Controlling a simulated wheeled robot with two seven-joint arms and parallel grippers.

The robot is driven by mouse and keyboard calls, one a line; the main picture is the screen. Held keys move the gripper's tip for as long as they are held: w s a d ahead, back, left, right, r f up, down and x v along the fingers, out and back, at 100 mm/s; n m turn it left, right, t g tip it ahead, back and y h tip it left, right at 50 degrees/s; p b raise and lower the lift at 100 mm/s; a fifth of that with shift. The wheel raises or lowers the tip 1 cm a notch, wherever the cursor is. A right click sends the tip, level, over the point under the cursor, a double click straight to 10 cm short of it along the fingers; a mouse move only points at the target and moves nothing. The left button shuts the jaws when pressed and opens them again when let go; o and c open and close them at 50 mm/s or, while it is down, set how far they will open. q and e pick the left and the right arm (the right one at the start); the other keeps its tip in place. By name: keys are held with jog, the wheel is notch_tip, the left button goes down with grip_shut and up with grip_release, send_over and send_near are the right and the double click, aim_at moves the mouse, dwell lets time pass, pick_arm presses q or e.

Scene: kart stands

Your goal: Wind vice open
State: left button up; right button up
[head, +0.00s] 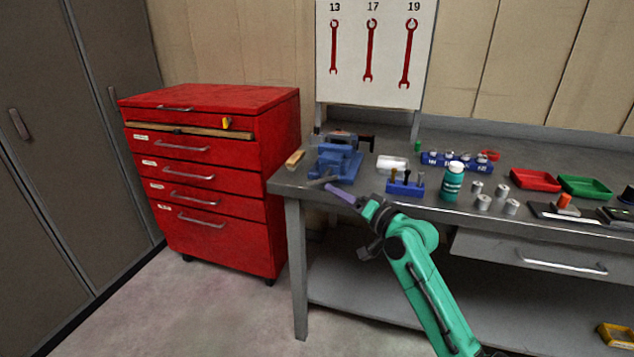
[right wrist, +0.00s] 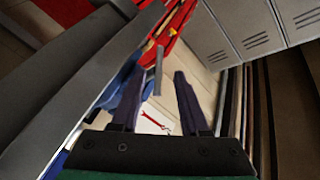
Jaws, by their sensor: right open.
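The blue vice (head: 335,160) stands on the left end of the grey workbench, and part of it shows at the left in the right wrist view (right wrist: 126,98). A grey handle bar (head: 322,181) sticks out at its front, and it also shows in the right wrist view (right wrist: 158,71). My right gripper (head: 330,187) is at the bench's front edge, just in front of the vice. In the right wrist view its fingers (right wrist: 160,77) are apart, with the bar appearing between their tips. I cannot tell whether they touch it. My left gripper is not in view.
A wooden-backed brush (head: 294,160) lies left of the vice. A blue tool holder (head: 404,187), a white roll (head: 391,163) and a teal bottle (head: 452,182) stand to its right. A red drawer cabinet (head: 220,185) is left of the bench. Floor space in front is clear.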

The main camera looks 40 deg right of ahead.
aim_at(316, 182)
jog(key=w, duration=0.8)
jog(key=shift+w+a+f+p, duration=0.1)
jog(key=shift+w+a+p, duration=0.15)
jog(key=shift+p, duration=0.1)
jog(key=shift+c, duration=0.3)
grip_shut()
